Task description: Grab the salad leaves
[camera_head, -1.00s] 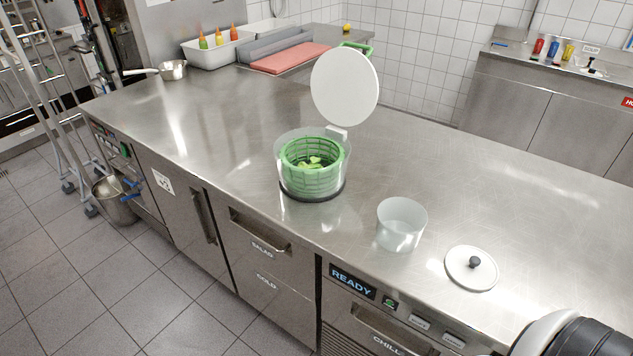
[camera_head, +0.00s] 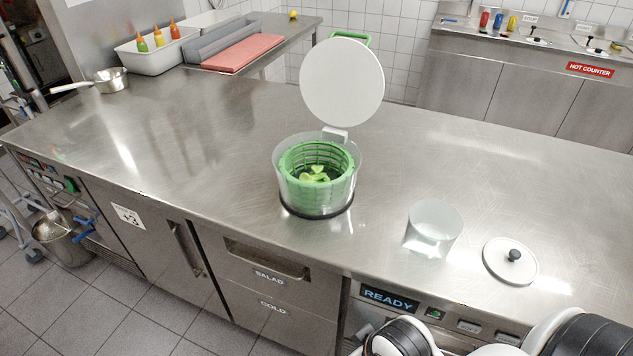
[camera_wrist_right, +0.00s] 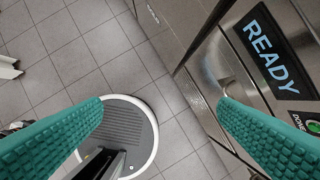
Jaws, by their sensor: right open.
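The salad leaves (camera_head: 314,174) are light green pieces inside the green basket (camera_head: 338,188) of a clear salad spinner (camera_head: 281,185) on the steel counter. The spinner's white lid (camera_head: 342,82) stands raised behind it, so the basket is open at the top. In the right wrist view my right gripper (camera_wrist_right: 160,112) shows two teal ridged fingers spread wide with nothing between them. It is low in front of the counter, over the floor and beside the READY panel. White and black parts of my arm show at the bottom right of the head view. My left gripper is not seen.
A clear empty container (camera_head: 434,228) and a round white lid with a black knob (camera_head: 510,261) stand right of the spinner near the front edge. A pan (camera_head: 111,80), a white bin of bottles (camera_head: 160,52) and a red board (camera_head: 243,52) are at the back left. The counter's middle is clear.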

